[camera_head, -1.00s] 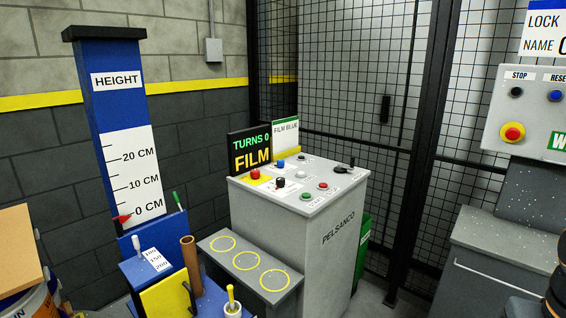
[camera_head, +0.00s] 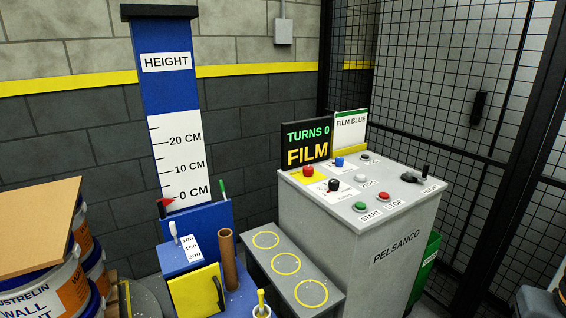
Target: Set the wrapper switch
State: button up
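The grey wrapper console (camera_head: 350,245), marked PELSANCO, stands right of the middle. On its sloped top is a black selector knob (camera_head: 334,185) on a white label with small numbers that I cannot read well. Around it are a red button (camera_head: 309,171), a blue button (camera_head: 339,162), a white button (camera_head: 360,178), a green START button (camera_head: 360,206), a red STOP button (camera_head: 386,197) and a black lever (camera_head: 425,170). A display (camera_head: 306,146) behind reads TURNS 0, FILM. My gripper is not in view.
A blue height post (camera_head: 163,105) with a scale stands left of the console. A low grey step (camera_head: 275,270) with yellow rings is between them. Wall paint pails (camera_head: 45,295) under a board (camera_head: 40,228) stand at far left. A mesh fence (camera_head: 440,90) rises behind.

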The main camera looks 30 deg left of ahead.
aim_at(308, 171)
jog(key=u, duration=0.7)
jog(key=i, duration=0.7)
jog(key=u, duration=0.6)
